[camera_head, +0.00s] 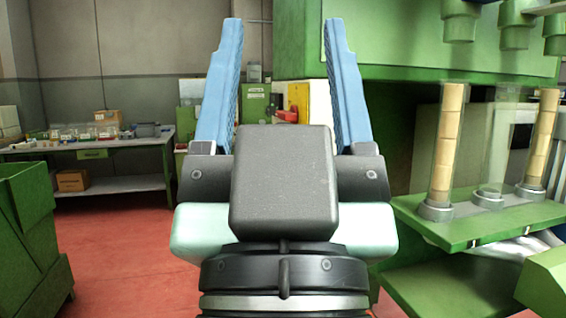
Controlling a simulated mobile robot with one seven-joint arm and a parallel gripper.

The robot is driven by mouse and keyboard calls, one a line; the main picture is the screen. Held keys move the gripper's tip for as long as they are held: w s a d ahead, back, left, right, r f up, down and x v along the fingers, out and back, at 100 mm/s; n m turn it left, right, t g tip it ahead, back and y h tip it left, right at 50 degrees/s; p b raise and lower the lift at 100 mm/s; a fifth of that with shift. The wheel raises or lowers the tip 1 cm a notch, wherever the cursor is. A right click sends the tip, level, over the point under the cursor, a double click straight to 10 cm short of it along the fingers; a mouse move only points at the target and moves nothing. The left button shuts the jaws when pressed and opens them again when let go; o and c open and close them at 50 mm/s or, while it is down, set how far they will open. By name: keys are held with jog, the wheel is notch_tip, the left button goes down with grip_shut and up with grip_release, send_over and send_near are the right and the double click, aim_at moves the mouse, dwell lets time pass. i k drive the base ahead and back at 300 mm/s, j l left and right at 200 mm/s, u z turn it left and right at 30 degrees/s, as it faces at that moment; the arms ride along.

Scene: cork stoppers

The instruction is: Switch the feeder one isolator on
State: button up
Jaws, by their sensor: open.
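A small red handle (288,114) shows between my fingers, in front of a yellow plate (299,97) on a pale box. It looks like an isolator switch, but I can read no label naming it as feeder one. Whether it stands at on or off is too small to tell. My gripper (283,30) fills the middle of the view, with its two blue fingers wide apart and nothing between them. The handle lies beyond the gripper, apart from it. My gripper's body hides what is below the handle.
A green machine (420,45) stands close on the right, with clear tubes of corks (449,140) on its green shelf (470,228). A green bin (30,225) stands at left. A workbench (95,150) lines the back wall. Red floor (125,235) is clear between.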

aim_at(292, 116)
jog(key=i+j+z, duration=0.25)
jog(key=i+j, duration=0.15)
jog(key=j, duration=0.2)
jog(key=i+j+z, duration=0.15)
jog(key=j, duration=0.2)
jog(key=i+j+z, duration=0.1)
jog(key=j, duration=0.25)
jog(key=i+j+z, duration=0.15)
jog(key=j, duration=0.25)
jog(key=i+j+z, duration=0.1)
jog(key=i+j, duration=0.15)
jog(key=j, duration=0.1)
